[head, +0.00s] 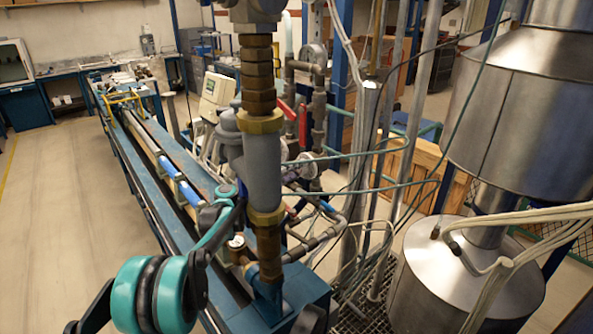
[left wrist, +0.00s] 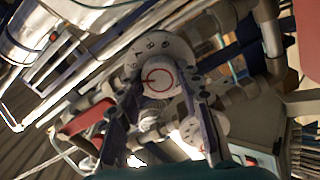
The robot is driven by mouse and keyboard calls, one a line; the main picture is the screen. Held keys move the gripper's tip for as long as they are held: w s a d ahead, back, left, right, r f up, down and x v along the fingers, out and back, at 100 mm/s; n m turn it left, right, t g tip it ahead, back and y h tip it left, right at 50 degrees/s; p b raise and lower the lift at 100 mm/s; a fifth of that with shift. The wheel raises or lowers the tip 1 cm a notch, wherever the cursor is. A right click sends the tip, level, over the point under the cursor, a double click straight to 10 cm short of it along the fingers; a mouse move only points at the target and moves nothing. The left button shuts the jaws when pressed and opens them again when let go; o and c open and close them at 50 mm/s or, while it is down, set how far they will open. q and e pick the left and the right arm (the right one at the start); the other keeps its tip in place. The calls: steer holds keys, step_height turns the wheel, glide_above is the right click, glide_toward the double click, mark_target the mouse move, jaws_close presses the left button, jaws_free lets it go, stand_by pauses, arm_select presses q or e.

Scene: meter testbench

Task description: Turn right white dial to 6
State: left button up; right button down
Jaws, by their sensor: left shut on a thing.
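My left gripper (head: 238,192) reaches in from the left in the head view, beside the thick vertical pipe. In the left wrist view its two dark fingers stand on either side of a round white dial (left wrist: 160,82) with a red ring and a short red mark. The gripper (left wrist: 162,92) is shut on this dial. The mark points to the left in that view. In the head view the pipe and gripper hide the held dial. My right gripper does not show.
The vertical pipe with brass fittings (head: 262,165) stands close to my left gripper. Red valve handles (head: 287,110), pipes and thin hoses crowd the space behind it. A large metal tank (head: 465,280) stands at the right. The floor (head: 70,220) at the left is clear.

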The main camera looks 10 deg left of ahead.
arm_select(q)
steer(key=shift+m, duration=1.2)
steer(key=o, duration=1.2)
steer(key=shift+c, duration=0.2)
